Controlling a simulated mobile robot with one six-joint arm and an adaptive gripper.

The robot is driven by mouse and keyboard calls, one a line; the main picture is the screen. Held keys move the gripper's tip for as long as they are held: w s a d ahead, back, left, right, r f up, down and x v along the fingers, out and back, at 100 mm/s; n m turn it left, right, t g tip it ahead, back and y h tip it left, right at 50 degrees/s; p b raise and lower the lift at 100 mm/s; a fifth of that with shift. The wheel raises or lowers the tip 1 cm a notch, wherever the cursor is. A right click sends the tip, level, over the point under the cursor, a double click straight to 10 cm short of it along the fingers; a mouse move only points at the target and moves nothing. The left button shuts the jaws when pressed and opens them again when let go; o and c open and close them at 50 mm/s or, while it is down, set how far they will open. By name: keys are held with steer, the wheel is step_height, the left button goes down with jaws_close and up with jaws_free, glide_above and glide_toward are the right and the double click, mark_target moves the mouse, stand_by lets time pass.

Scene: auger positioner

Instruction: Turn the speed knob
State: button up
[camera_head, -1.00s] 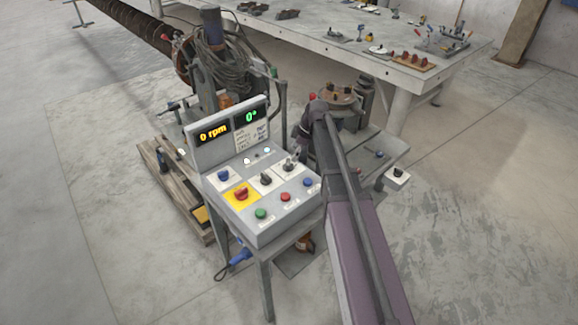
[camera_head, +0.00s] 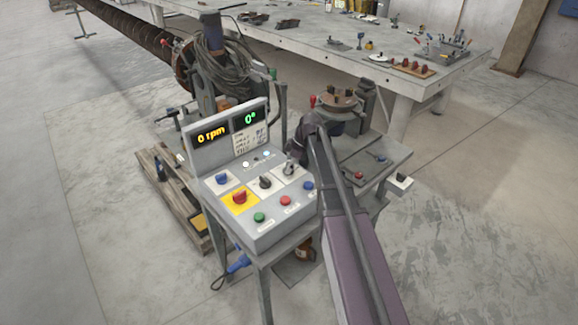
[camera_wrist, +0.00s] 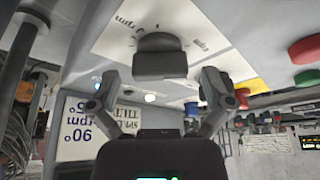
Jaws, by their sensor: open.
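The grey control box (camera_head: 277,225) has displays reading 0 rpm and 0°. In the wrist view a dark knob (camera_wrist: 160,60) stands on a white plate with rpm lettering, seen upside down. My gripper (camera_wrist: 160,88) is open, one finger to each side below the knob in the picture; I cannot tell whether they touch it. In the head view my gripper (camera_head: 292,160) is over the right rear of the panel and partly hides the controls there. Another dark knob (camera_head: 265,182) is on the plate to its left.
A red knob on a yellow plate (camera_head: 239,198), a green button (camera_head: 259,217), a red button (camera_head: 286,200) and blue buttons (camera_head: 222,179) are close by on the panel. Coiled cables (camera_head: 232,75) hang behind the box. A long workbench (camera_head: 330,45) stands at the back.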

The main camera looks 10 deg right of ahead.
steer(key=c, duration=1.1)
steer(key=shift+s+m, duration=0.1)
steer(key=shift+m, duration=0.3)
steer(key=m, duration=0.2)
steer(key=m+t+h, duration=0.1)
steer(key=m, duration=0.1)
steer(key=shift+s+t, duration=0.1)
steer(key=shift+t, duration=0.2)
steer(key=m, duration=0.2)
steer(key=m+t+h, duration=0.1)
steer(key=m, duration=0.2)
steer(key=shift+a+h, duration=0.1)
steer(key=shift+h, duration=0.2)
steer(key=m+h, duration=0.1)
steer(key=m, duration=0.2)
steer(key=m+h, duration=0.1)
steer(key=m, duration=0.2)
steer(key=shift+a+t, duration=0.1)
steer(key=shift+t, duration=0.2)
steer(key=m+h, duration=0.2)
steer(key=m, duration=0.3)
steer(key=shift+m+g, duration=0.4)
